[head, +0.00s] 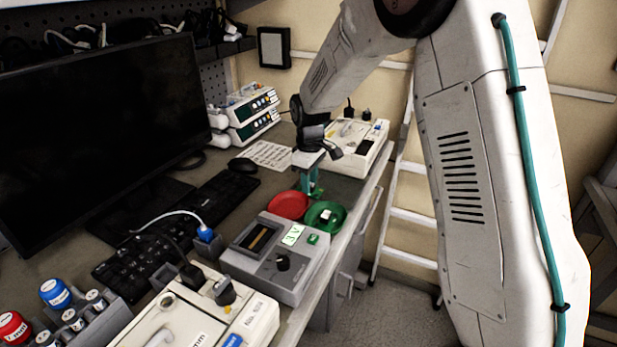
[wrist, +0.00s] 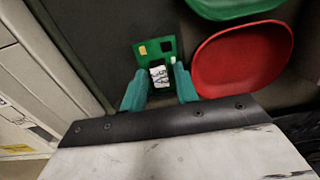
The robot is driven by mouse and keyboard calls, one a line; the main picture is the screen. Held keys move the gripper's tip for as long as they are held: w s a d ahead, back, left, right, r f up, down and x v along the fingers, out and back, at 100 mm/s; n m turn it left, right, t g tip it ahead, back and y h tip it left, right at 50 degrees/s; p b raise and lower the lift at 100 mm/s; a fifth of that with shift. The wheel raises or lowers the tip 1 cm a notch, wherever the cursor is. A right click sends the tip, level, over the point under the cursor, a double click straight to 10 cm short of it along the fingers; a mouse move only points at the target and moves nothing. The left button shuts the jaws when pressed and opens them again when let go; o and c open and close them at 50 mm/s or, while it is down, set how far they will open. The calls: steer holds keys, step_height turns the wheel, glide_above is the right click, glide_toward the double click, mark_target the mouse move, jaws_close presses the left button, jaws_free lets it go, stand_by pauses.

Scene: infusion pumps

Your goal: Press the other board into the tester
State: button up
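A small green board (wrist: 155,52) with gold pads, a dark chip and a white label shows between the teal fingers of my gripper (wrist: 160,85) in the wrist view. The fingers meet its two side edges, so my gripper looks shut on it. In the head view my gripper (head: 311,186) points down just behind the dishes, low over the mat. The grey tester (head: 278,258) stands nearer, with a dark slot at left, a lit green display, a green button and a black knob. The green dish (head: 337,226) holds a small whitish item. The red dish (head: 289,205) looks empty.
The keyboard (head: 208,205) and monitor (head: 105,120) flank the tester on the left. A pale pump (head: 200,315) lies open in front; another (head: 365,145) stands behind my gripper. The bench edge runs close along the right.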

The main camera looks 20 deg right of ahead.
jaws_close()
steer(key=shift+r, duration=0.15)
steer(key=shift+r, duration=2.4)
steer(key=shift+a, duration=0.1)
